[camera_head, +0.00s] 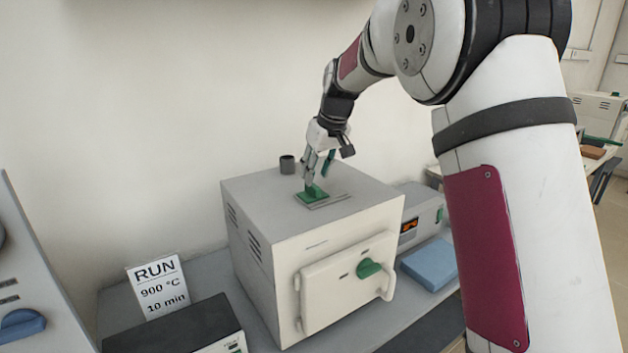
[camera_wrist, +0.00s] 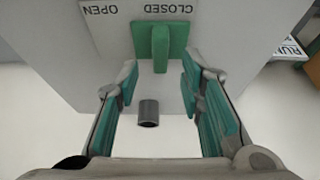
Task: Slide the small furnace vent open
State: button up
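The small furnace (camera_head: 245,250) is a pale box with its front door closed. On its top is the green vent slider (camera_head: 312,193), with an upright tab. In the wrist view the slider (camera_wrist: 161,42) is beside the word CLOSED on the upside-down label plate (camera_wrist: 130,11); OPEN is further left. My gripper (camera_head: 318,172) points down just above the slider. In the wrist view my gripper (camera_wrist: 159,72) is open, its green-padded fingers apart on either side of the tab's line. I see no contact with the tab.
A short dark pipe (camera_head: 287,164) stands on the furnace top near the slider and also shows between my fingers (camera_wrist: 148,113). A control box (camera_head: 417,215) and blue block (camera_head: 430,264) are to the right. A RUN sign (camera_head: 158,287) stands at left.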

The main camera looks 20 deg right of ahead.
aim_at(314, 185)
jog(key=shift+x, duration=2.05)
jog(key=shift+c, duration=0.2)
grip_shut()
